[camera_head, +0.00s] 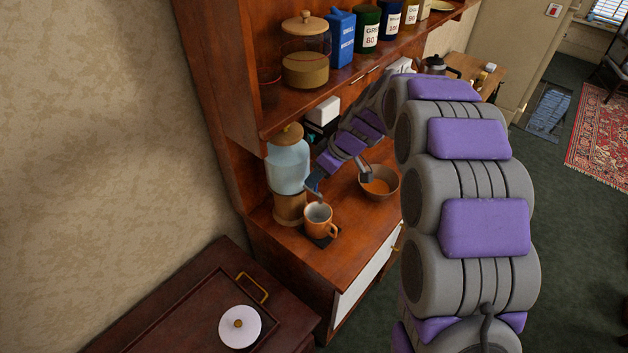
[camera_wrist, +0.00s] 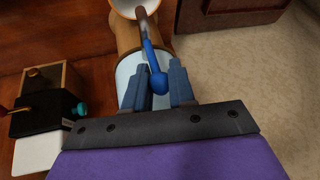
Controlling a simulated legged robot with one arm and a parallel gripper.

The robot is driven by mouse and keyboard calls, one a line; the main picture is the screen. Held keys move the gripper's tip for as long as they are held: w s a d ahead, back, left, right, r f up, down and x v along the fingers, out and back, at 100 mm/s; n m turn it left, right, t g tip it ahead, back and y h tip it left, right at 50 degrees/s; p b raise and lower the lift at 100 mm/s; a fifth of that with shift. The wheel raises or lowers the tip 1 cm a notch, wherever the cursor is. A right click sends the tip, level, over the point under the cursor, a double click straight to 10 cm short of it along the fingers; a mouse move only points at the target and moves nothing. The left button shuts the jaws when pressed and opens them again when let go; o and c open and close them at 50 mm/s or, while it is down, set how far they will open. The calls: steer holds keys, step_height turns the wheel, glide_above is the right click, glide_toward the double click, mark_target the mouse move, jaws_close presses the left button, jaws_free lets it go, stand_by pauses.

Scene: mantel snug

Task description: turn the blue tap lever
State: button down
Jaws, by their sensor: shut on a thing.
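The lever belongs to a drink dispenser with a pale glass jar (camera_head: 288,166), a wooden lid and a wooden base (camera_head: 290,208). In the head view my gripper is at the dispenser's right side, and the lever is small and partly hidden there.
A wooden bowl (camera_head: 379,183) stands right of the mug on the hutch counter (camera_head: 358,229). A shelf above holds a glass jar (camera_head: 305,62) and several canisters.

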steer(key=shift+s+d+f+t+y+b, duration=0.2)
steer(key=shift+d+f+t+y+b, duration=0.25)
steer(key=shift+b, duration=1.55)
steer(key=shift+s+r+y+b, duration=0.1)
steer(key=shift+r+y+b, duration=0.1)
steer(key=shift+y+b, duration=0.2)
steer(key=shift+r, duration=0.1)
steer(key=c, duration=1.4)
jaws_free()
steer(key=shift+d, duration=0.1)
steer(key=o, duration=0.4)
steer(key=shift+d, duration=0.15)
steer(key=shift+r, duration=0.1)
